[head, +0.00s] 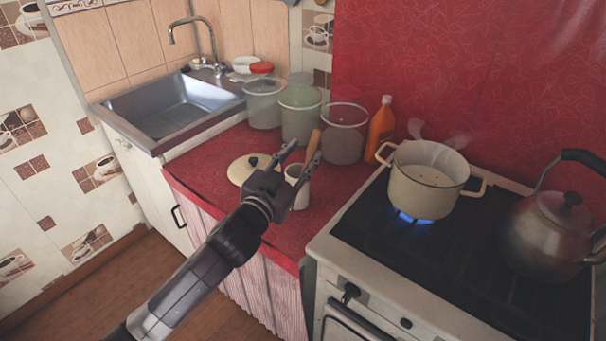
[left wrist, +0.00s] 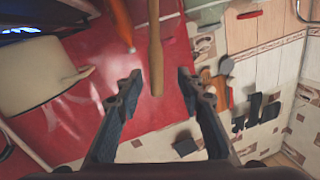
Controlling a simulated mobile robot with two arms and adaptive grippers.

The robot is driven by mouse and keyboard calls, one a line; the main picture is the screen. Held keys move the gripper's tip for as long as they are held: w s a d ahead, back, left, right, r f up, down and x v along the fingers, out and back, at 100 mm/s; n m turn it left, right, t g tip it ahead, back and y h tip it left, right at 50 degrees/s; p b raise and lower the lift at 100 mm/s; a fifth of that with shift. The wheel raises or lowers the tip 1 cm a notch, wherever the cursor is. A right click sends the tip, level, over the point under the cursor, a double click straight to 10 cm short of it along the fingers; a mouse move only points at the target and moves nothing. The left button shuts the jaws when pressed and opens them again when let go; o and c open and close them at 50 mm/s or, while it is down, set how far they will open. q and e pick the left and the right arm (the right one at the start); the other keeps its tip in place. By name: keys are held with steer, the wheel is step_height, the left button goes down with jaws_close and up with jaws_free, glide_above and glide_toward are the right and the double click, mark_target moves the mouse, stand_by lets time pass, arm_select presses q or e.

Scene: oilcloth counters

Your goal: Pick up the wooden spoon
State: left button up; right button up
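The wooden spoon (head: 313,144) stands upright with a slight tilt in a white cup (head: 302,195) on the red counter. Its handle sticks up above the cup; its lower end is hidden. My left gripper (head: 300,154) is open at the cup, its fingertips close to the handle. In the left wrist view the handle (left wrist: 156,45) reaches into the gap between the two open fingers of the gripper (left wrist: 156,84), with space on both sides. My right gripper is not in view.
A pale lid (head: 240,168) lies left of the cup. Several clear containers (head: 301,118) and an orange bottle (head: 381,127) stand behind. On the stove at right are a steaming pot (head: 424,190) over a blue flame and a kettle (head: 548,238). A sink (head: 172,107) is at back left.

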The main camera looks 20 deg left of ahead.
mark_target(311, 148)
arm_select(q)
steer(key=w, duration=0.3)
steer(key=w+d+f, duration=0.1)
steer(key=w, duration=0.1)
steer(key=shift+w+p, duration=0.25)
steer(key=shift+p, duration=0.15)
steer(key=shift+c, duration=0.2)
jaws_close()
